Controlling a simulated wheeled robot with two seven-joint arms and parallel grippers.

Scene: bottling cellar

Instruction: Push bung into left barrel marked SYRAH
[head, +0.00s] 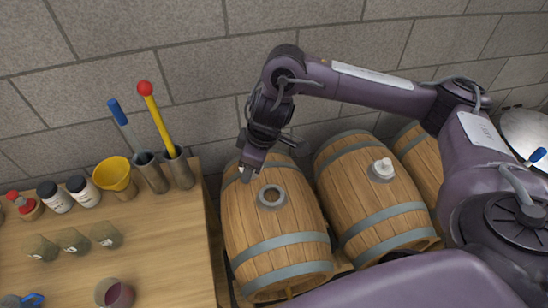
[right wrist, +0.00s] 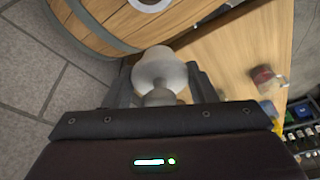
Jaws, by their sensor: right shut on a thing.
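The left barrel (head: 275,232) lies on its side, with an open round bung hole (head: 271,197) on top; I cannot read any SYRAH mark on it. My right gripper (head: 250,169) is above and just left of that hole. It is shut on a pale bung (head: 245,175), mostly hidden by the gripper in the head view. In the right wrist view the bung (right wrist: 160,71) sits between the fingers (right wrist: 158,88), apart from the barrel (right wrist: 95,22). My left gripper is not in view.
A second barrel (head: 365,195) to the right has a white bung (head: 383,168) in its top. A wooden table (head: 165,265) at left holds a yellow funnel (head: 115,173), jars, glasses and tubes with long-handled tools. A stone wall stands behind.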

